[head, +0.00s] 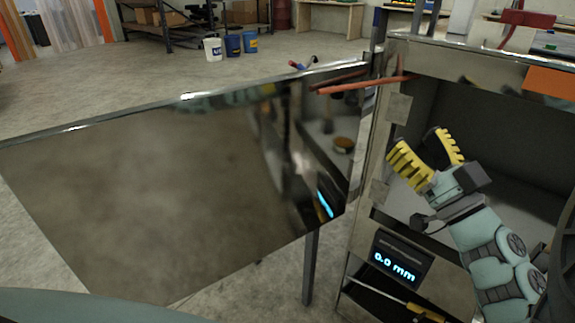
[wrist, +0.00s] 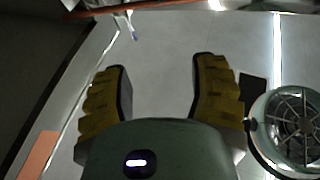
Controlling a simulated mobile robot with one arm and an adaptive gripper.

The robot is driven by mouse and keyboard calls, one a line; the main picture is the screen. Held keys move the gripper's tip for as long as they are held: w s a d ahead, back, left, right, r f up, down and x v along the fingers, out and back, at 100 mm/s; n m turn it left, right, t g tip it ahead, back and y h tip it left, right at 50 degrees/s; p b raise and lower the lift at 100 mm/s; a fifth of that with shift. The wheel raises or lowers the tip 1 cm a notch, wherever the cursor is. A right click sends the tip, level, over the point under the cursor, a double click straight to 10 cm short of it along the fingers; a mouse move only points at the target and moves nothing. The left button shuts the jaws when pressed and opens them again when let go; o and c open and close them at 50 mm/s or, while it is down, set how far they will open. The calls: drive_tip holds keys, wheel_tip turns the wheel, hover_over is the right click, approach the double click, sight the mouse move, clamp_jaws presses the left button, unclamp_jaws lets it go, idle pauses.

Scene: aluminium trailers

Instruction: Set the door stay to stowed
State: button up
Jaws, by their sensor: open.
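The door (head: 150,180) is a mirror-like metal panel that stands open to the left of the trailer box (head: 400,60). An orange-red rod (head: 365,84), which looks like the door stay, runs from the box's front edge to near the door's top edge. A rod of like colour crosses the top of the wrist view (wrist: 90,14). My gripper (head: 418,138) is in front of the box opening, below and right of the rod, apart from it. Its yellow fingers are spread and empty, also in the wrist view (wrist: 158,65). How the rod's ends are fastened is unclear.
A small red and blue item (head: 303,63) shows at the door's top edge. A display reading 0.0 mm (head: 396,264) sits below the opening. An orange label (head: 550,82) is on the box's upper right. Buckets (head: 233,46) stand on the floor behind.

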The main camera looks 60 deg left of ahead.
drive_tip(key=b, duration=0.3)
approach(355, 104)
drive_tip(key=shift+h, duration=0.4)
drive_tip(key=b+x, duration=0.1)
drive_tip(key=x, duration=0.9)
drive_tip(key=shift+a+r, duration=0.1)
drive_tip(key=shift+r, duration=0.1)
drive_tip(key=shift+w, duration=0.1)
clamp_jaws()
